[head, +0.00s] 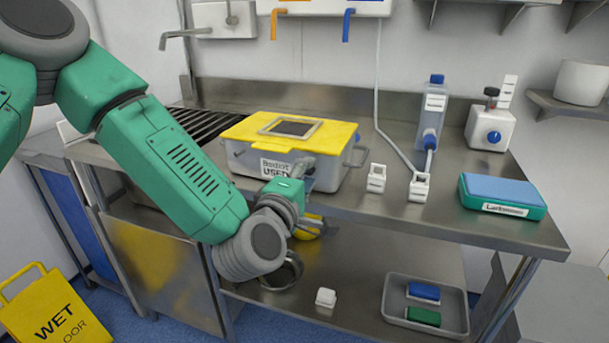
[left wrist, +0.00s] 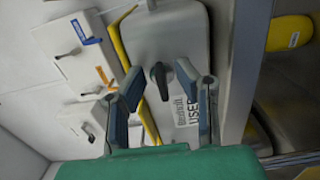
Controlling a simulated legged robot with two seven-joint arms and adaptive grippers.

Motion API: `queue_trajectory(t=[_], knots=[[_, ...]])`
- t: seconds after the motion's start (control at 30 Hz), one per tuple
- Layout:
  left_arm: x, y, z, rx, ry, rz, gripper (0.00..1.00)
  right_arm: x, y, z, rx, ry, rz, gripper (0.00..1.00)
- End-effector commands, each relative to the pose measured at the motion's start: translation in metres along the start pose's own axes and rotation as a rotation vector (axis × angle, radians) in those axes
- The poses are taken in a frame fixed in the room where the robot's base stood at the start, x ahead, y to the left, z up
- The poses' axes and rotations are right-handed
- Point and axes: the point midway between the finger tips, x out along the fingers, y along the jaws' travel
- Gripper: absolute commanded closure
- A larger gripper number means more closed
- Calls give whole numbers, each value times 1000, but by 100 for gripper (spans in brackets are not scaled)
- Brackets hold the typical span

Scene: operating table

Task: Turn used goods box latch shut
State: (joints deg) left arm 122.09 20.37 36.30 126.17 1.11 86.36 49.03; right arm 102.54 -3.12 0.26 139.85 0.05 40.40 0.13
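The used goods box (head: 240,165) is a grey bin with a closed yellow lid (head: 328,134) and a "USED" label, standing on the steel counter. In the left wrist view the box front (left wrist: 190,45) carries a dark latch (left wrist: 161,78), its handle lying roughly along the lid edge. My left gripper (head: 303,168) is at the box front and hides the latch in the head view. In the left wrist view my left gripper (left wrist: 158,75) is open, with one finger on each side of the latch. I cannot tell whether either finger touches it. My right gripper is not in view.
A blue-lidded green box (head: 503,195), a bottle (head: 432,110) and small white holders (head: 377,178) stand right of the box. A black rack (head: 195,125) lies left. A grey tray (head: 395,318) is on the lower shelf. A yellow wet-floor sign (head: 50,310) stands at lower left.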

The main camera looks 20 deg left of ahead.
Motion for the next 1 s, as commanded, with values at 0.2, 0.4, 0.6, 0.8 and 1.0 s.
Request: queue_trajectory(t=[0.2,0.4,0.6,0.8,1.0], knots=[[0,-1,-8,-8,2,1,100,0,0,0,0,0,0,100],[0,-2,-10,-3,6,0,100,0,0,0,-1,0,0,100],[0,-2,-6,52,6,-4,100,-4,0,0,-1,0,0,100],[0,-1,-4,176,1,-5,100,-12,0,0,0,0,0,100],[-1,1,-4,353,-3,-1,100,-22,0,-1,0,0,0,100]])
